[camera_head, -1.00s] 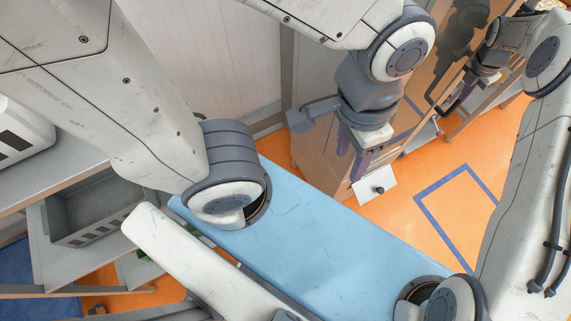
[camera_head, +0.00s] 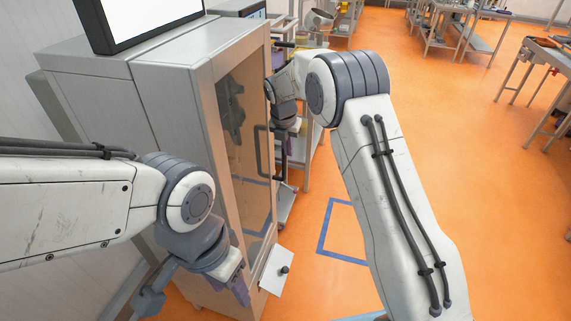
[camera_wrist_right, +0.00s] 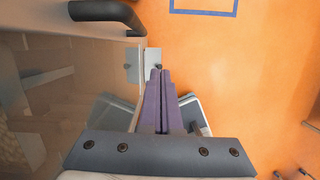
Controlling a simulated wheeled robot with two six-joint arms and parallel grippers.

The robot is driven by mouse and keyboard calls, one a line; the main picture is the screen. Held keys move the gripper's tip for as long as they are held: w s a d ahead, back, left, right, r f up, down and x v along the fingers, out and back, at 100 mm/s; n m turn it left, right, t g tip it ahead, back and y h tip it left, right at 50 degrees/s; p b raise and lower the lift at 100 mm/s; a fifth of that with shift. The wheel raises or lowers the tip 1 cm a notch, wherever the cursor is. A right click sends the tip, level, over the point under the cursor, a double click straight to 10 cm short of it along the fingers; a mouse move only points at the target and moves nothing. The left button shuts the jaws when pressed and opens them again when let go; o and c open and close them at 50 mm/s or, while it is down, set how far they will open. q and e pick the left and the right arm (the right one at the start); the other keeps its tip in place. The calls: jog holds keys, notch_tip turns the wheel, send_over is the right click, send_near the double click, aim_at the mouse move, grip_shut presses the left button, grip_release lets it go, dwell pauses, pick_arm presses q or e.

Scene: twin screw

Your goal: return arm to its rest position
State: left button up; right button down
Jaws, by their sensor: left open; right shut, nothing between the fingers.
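My left gripper (camera_head: 240,287) hangs low at the left of the head view, in front of the grey cabinet's lower part. Its purple fingers point down and are partly hidden by the wrist; I see nothing held. My right arm (camera_head: 385,190) reaches in from the lower right to the cabinet's front. In the right wrist view my right gripper (camera_wrist_right: 158,98) has its purple fingers together and empty, close beside the cabinet door.
The grey cabinet (camera_head: 180,110) has a glass door and a dark handle (camera_head: 258,150); the handle also shows in the wrist view (camera_wrist_right: 108,12). A white plate with a black knob (camera_head: 277,270) is low by the cabinet. Orange floor (camera_head: 450,130) is open at right, with workbenches (camera_head: 550,60) beyond.

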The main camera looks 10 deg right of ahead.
jog(key=s+a+r+m+b, duration=0.1)
jog(key=s+a+r+m, duration=0.15)
jog(key=s, duration=0.35)
jog(key=s+a+r+m+g+y+b, duration=0.1)
jog(key=s+a+r+m, duration=0.1)
jog(key=s+a+m, duration=0.35)
jog(key=s+a+r+m+b, duration=0.1)
jog(key=s+r+m, duration=0.1)
jog(key=s, duration=0.6)
jog(key=s+d+f+m+b, duration=0.1)
jog(key=s+m, duration=0.5)
jog(key=s, duration=0.5)
jog(key=s+d+f+m+g+y, duration=0.1)
jog(key=s+m, duration=0.5)
jog(key=s, duration=0.6)
jog(key=shift+f+m+b, duration=0.3)
jog(key=shift+f+b, duration=0.05)
jog(key=shift+f, duration=0.35)
jog(key=shift+s, duration=0.1)
